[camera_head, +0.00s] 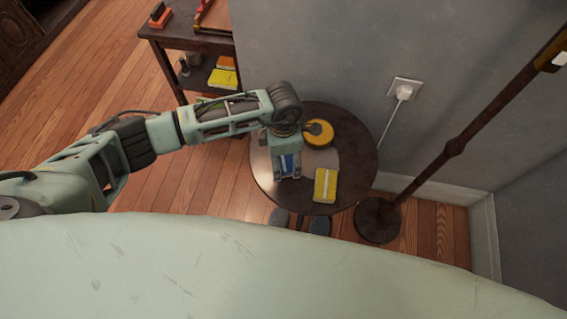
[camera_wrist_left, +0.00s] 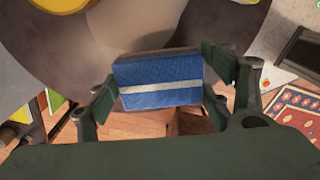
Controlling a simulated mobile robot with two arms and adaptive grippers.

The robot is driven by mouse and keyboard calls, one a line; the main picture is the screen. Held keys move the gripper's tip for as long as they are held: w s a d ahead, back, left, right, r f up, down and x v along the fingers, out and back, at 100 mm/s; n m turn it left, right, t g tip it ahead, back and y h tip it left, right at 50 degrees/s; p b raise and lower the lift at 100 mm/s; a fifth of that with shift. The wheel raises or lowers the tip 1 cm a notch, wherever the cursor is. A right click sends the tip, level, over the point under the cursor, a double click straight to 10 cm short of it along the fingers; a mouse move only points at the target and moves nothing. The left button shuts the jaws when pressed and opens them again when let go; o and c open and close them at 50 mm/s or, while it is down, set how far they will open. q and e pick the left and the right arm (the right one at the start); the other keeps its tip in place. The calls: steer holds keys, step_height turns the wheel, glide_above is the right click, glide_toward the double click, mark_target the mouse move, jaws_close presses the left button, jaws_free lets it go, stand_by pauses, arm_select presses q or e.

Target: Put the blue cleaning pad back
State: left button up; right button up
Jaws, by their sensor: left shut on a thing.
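The blue cleaning pad (camera_wrist_left: 160,80) is blue with a pale stripe across it. In the left wrist view it sits between the two fingers of my left gripper (camera_wrist_left: 160,95), which is shut on it. In the head view, my left gripper (camera_head: 288,172) is over the left part of the small round table (camera_head: 362,150), and a bit of the blue pad (camera_head: 289,163) shows between its fingers. I cannot tell whether the pad touches the tabletop. My right gripper is in neither view.
A yellow pad (camera_head: 326,185) lies on the round table to the right of my gripper. A round yellow object (camera_head: 319,132) is behind it. A dark shelf (camera_head: 167,62) with yellow items stands at the back left. A lamp pole (camera_head: 450,150) rises at the right.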

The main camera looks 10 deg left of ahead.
mark_target(284, 163)
arm_select(q)
steer(key=shift+f+b, duration=0.9)
steer(key=shift+f, duration=0.9)
steer(key=shift+f, duration=0.15)
steer(key=o, duration=1.1)
steer(key=shift+r, duration=0.4)
step_height(284, 163, up, 12)
steer(key=shift+f+b, duration=0.2)
steer(key=shift+b, duration=0.25)
